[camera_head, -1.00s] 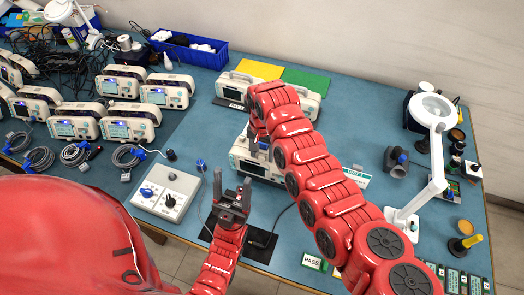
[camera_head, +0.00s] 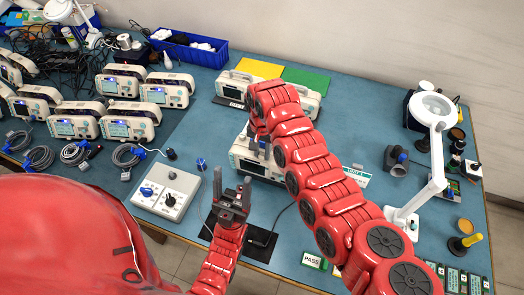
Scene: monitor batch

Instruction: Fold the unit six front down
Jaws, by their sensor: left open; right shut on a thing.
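A white monitor (camera_head: 240,155), which I take for unit six, stands at the middle of the blue table, mostly hidden behind my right arm. My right gripper (camera_head: 262,148) is at the monitor, reaching down from above, and is shut on a part of it. Which part it grips is hidden, and I cannot tell how far the front is tilted. My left gripper (camera_head: 233,182) is open and empty, fingers pointing up, in front of the monitor and apart from it.
Another monitor (camera_head: 236,80) stands behind, near yellow and green mats (camera_head: 306,80). A control box (camera_head: 165,193) is at left, with several monitors and coiled cables beyond. A magnifier lamp (camera_head: 432,108) and a unit card (camera_head: 357,177) are at right. A black pad (camera_head: 262,238) lies at the front edge.

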